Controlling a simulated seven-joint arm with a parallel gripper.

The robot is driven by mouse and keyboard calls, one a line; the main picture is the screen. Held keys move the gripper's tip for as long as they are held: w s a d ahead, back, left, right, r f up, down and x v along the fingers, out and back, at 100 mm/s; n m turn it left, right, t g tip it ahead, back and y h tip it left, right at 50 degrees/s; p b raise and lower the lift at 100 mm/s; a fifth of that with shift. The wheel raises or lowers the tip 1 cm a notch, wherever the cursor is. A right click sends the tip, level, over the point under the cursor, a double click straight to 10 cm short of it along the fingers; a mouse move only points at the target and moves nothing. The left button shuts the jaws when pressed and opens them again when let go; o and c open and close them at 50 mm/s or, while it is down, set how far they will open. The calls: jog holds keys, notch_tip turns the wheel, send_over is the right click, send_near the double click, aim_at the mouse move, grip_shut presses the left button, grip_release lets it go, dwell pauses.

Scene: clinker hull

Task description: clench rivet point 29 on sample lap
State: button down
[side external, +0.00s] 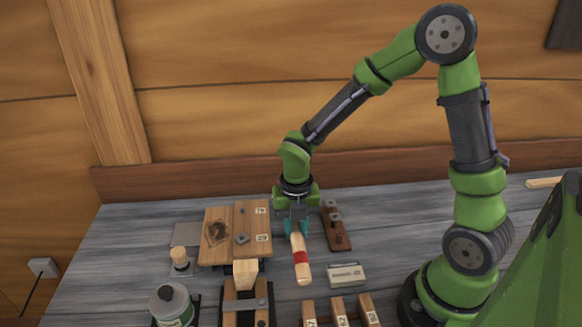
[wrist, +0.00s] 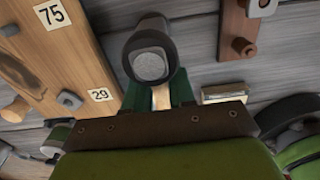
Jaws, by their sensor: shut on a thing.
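The sample lap (side external: 223,258) is overlapping wooden planks on the bench, with labels 75 and 29; it also shows in the wrist view (wrist: 72,58). Beside label 29 (wrist: 100,95) a small grey metal piece (wrist: 70,100) sits on the wood; it shows in the side view (side external: 242,239). My gripper (side external: 296,228) is shut on a hammer, right of the lap and above the bench. The hammer's wooden handle (side external: 300,262) has a red band and slants down toward the camera. In the wrist view the hammer's dark round head (wrist: 150,62) shows a grey face. The fingers hide part of the hammer.
A brown rack (side external: 337,236) with several grey pieces stands right of my gripper. A pale box (side external: 347,275) lies in front of it. Numbered wooden blocks (side external: 339,312), a wooden clamp block (side external: 245,272) and a grey-lidded jar (side external: 172,304) stand along the front.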

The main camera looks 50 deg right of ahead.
jog(key=shift+r, duration=3.9)
jog(key=c, duration=1.4)
grip_release()
jog(key=shift+c, duration=0.2)
grip_shut()
jog(key=shift+a, duration=0.15)
jog(key=w+a+r, duration=0.5)
jog(key=a+r, duration=0.4)
jog(key=a, duration=0.2)
jog(key=shift+a, duration=0.4)
